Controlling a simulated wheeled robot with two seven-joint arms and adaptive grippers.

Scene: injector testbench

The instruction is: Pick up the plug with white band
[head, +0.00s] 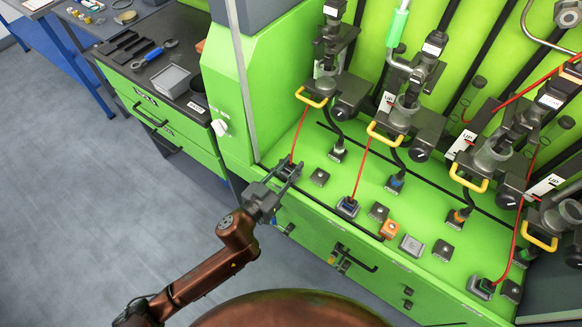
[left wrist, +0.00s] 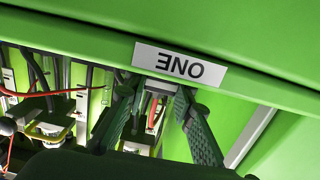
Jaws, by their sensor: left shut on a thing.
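My left gripper (head: 288,172) is at the left front edge of the green bench. It is shut on a small grey plug, mostly hidden by the fingers in the head view, with a red cable (head: 298,130) running up from it. In the left wrist view, the grey plug (left wrist: 156,88) sits between the two fingertips, with red cable below it. I cannot make out a white band on it. A black-cabled plug with a pale band (head: 338,152) stands in a socket to the right of the gripper. My right gripper is out of view.
Yellow handles (head: 384,134) and injector holders hang above. A label reading ONE (left wrist: 180,66) is close to the fingertips. Grey floor (head: 130,200) is free at left.

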